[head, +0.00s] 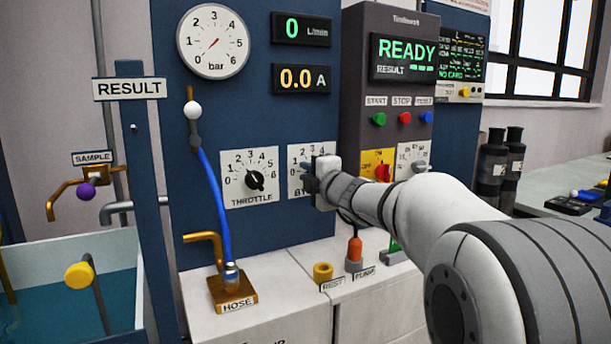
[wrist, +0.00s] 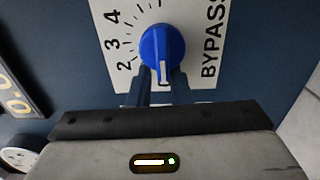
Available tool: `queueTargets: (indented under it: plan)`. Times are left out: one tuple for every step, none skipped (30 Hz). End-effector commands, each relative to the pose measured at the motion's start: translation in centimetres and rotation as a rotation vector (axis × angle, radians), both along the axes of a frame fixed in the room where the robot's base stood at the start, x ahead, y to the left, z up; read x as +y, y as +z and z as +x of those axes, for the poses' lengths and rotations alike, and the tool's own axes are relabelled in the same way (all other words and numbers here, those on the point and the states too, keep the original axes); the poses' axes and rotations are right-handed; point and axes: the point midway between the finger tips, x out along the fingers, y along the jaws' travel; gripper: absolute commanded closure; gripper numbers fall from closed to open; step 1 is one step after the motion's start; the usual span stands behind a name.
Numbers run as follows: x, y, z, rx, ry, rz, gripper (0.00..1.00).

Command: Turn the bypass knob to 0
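The bypass knob (wrist: 162,45) is blue and round with a white pointer mark, on a white dial plate (wrist: 188,12). In the wrist view the plate is turned on its side, with its upper numbers to the left. The pointer mark faces down the picture, towards the dial's left side. The number there is hidden behind my gripper. My gripper (wrist: 162,86) is at the knob, its two fingers apart on either side of the pointer end. I cannot tell whether they touch it. In the head view my gripper (head: 310,180) covers much of the bypass dial (head: 296,155).
The throttle dial (head: 249,192) is left of the bypass dial. The blue hose (head: 213,200) hangs further left. A READY display unit (head: 402,52) stands right, above a yellow switch plate (head: 370,160). An orange-red plug (head: 355,249) and a brass ring (head: 323,272) sit on the counter below.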

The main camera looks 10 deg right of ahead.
Motion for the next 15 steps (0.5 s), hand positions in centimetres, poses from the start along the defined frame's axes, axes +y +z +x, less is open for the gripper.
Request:
queueTargets:
  plan:
    - [-0.78, -0.4, 0.19, 0.01, -0.019, 0.001, 0.74]
    - [-0.78, -0.43, 0.19, 0.011, -0.019, 0.001, 0.72]
    - [-0.78, -0.47, 0.19, 0.011, -0.019, 0.001, 0.69]
    - [-0.77, -0.48, 0.19, 0.012, -0.018, 0.002, 0.66]
    - [-0.73, -0.49, 0.19, 0.011, -0.017, 0.001, 0.64]
    - [-0.68, -0.48, 0.18, 0.011, -0.016, 0.001, 0.61]
    - [-0.64, -0.47, 0.16, 0.01, -0.015, 0.001, 0.58]
    - [-0.6, -0.45, 0.16, 0.01, -0.014, 0.001, 0.56]
    - [-0.54, -0.42, 0.14, 0.009, -0.013, 0.0, 0.52]
    - [-0.51, -0.4, 0.13, 0.009, -0.013, 0.0, 0.52]
    - [-0.48, -0.38, 0.12, 0.009, -0.012, 0.0, 0.52]
    - [-0.45, -0.37, 0.11, 0.008, -0.011, 0.0, 0.52]
    - [-0.42, -0.36, 0.1, 0.008, -0.011, 0.0, 0.52]
    - [-0.4, -0.35, 0.09, 0.008, -0.01, 0.0, 0.52]
    - [-0.37, -0.33, 0.08, 0.008, -0.009, 0.0, 0.52]
